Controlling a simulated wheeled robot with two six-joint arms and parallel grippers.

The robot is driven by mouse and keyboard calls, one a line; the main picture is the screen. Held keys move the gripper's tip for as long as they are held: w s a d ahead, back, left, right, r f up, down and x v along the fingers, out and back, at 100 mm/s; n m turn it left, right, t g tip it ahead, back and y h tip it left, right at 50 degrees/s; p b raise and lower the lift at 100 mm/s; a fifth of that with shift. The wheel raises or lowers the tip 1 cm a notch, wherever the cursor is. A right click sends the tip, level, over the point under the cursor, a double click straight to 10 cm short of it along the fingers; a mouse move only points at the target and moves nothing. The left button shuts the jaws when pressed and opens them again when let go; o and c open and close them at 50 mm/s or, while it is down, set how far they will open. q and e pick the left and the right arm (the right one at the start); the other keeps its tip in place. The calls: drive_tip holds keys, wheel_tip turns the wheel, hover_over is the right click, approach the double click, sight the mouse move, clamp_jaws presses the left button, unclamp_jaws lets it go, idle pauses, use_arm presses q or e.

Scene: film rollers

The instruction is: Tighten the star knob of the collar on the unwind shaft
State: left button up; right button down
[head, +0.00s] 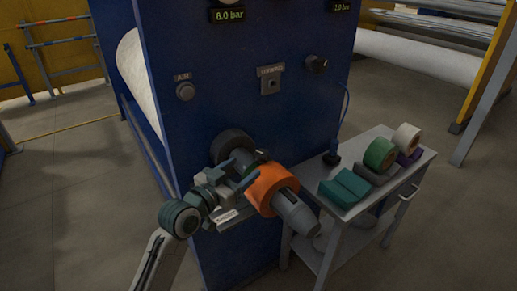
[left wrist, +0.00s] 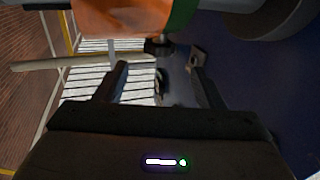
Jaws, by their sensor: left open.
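The orange collar (head: 268,187) sits around the grey unwind shaft (head: 296,212), which sticks out of the blue machine. In the left wrist view the collar (left wrist: 120,15) fills the top, with a green edge at its right. A small dark star knob (left wrist: 158,46) shows just below it, partly in shadow. My left gripper (head: 250,170) is beside the shaft at the collar's left. In the left wrist view my left gripper (left wrist: 157,72) is open, its fingers apart on either side of the knob's line, with nothing held. My right gripper is out of view.
A dark round flange (head: 232,145) is at the shaft's root, close to my gripper. The blue panel (head: 215,75) stands behind. Floor at the left is clear.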

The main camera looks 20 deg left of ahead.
sight(256, 158)
use_arm(q)
drive_tip(key=p+x, duration=0.2)
drive_tip(key=x, duration=0.5)
drive_tip(key=shift+w+d, duration=0.2)
drive_tip(key=shift+w, duration=0.15)
drive_tip(key=shift+w+d, duration=0.2)
drive_tip(key=shift+w, duration=0.4)
